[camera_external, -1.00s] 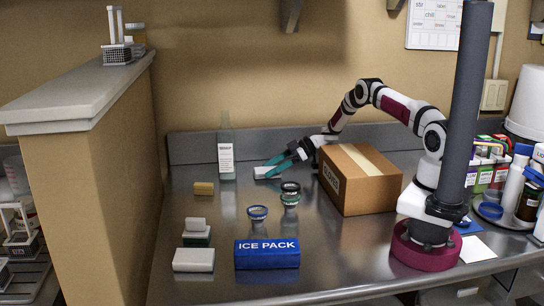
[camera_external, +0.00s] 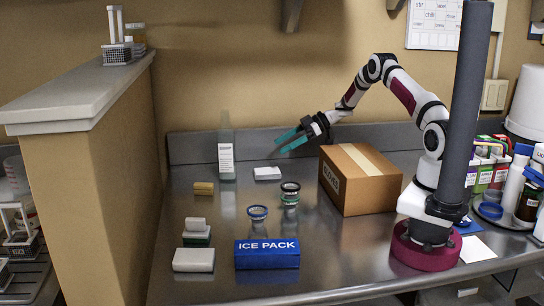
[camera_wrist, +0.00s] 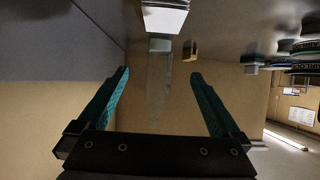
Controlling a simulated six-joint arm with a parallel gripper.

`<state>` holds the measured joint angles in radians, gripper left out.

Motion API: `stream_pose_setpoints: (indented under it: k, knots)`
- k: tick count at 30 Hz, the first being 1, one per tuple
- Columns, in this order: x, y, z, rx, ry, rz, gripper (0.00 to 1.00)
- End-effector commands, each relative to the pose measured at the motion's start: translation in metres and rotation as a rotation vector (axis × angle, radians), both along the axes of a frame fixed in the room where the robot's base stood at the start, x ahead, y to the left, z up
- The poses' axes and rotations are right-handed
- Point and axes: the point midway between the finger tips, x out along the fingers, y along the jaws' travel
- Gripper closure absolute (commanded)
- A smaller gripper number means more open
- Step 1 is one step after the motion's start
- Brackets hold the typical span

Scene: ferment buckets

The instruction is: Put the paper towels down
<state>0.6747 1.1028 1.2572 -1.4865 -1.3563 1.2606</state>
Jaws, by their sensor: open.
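The paper towels, a flat white pack (camera_external: 267,173), lie on the steel counter near the back wall, right of the clear bottle. They appear as a white block (camera_wrist: 165,18) at the top edge of the wrist view. My gripper (camera_external: 279,147) is above them and apart from them, with its teal fingers spread and pointing left. In the wrist view the open gripper (camera_wrist: 160,73) has nothing between its fingers; the bottle shows beyond them.
A clear bottle (camera_external: 226,153) stands at the back left, with a yellow sponge (camera_external: 203,188) in front. A cardboard box (camera_external: 362,184) is to the right. A low wall (camera_external: 105,190) bounds the left.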

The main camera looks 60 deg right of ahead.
Motion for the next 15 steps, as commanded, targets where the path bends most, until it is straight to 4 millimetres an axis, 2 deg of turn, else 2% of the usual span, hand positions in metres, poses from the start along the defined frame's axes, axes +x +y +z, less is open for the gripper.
stream_pose_setpoints:
  k: [3, 6, 8, 11, 12, 14, 15]
  knots:
    - [0.0, 0.0, 0.01, -0.001, -0.001, 0.0, 0.0]
    - [0.001, 0.0, 0.012, -0.001, -0.001, -0.002, 0.0]
    - [0.008, 0.0, 0.022, -0.011, -0.015, -0.034, 0.0]
    - [0.045, -0.003, 0.078, -0.071, -0.095, -0.233, 0.0]
    - [0.057, -0.005, 0.112, -0.103, -0.127, -0.365, 0.0]
    - [0.057, -0.01, 0.159, -0.151, -0.137, -0.589, 0.0]
    - [0.043, -0.011, 0.183, -0.175, -0.108, -0.736, 0.0]
